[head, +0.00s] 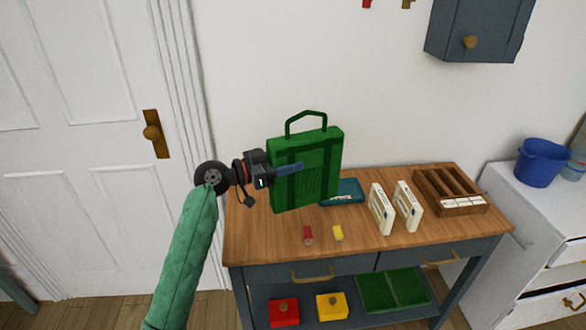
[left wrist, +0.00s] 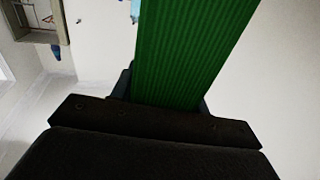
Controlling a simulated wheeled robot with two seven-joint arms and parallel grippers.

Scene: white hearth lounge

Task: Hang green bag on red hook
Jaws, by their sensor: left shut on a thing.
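The green bag (head: 322,165) is upright with its handle loop on top, in front of the white wall and over the left part of the wooden table. My left gripper (head: 288,168) is shut on the bag at its left side. In the left wrist view the green bag (left wrist: 190,50) fills the space between the fingers. A red hook (head: 367,3) is on the wall at the top edge of the head view, mostly cut off. A brass-coloured hook (head: 408,4) is to its right. My right gripper is not in view.
The table (head: 270,235) holds a teal tray (head: 345,191), two white boxes (head: 381,209), a wooden divided box (head: 449,192), and small red and yellow pieces. A blue-grey wall cabinet (head: 478,28) hangs at upper right. The wall above the bag is clear.

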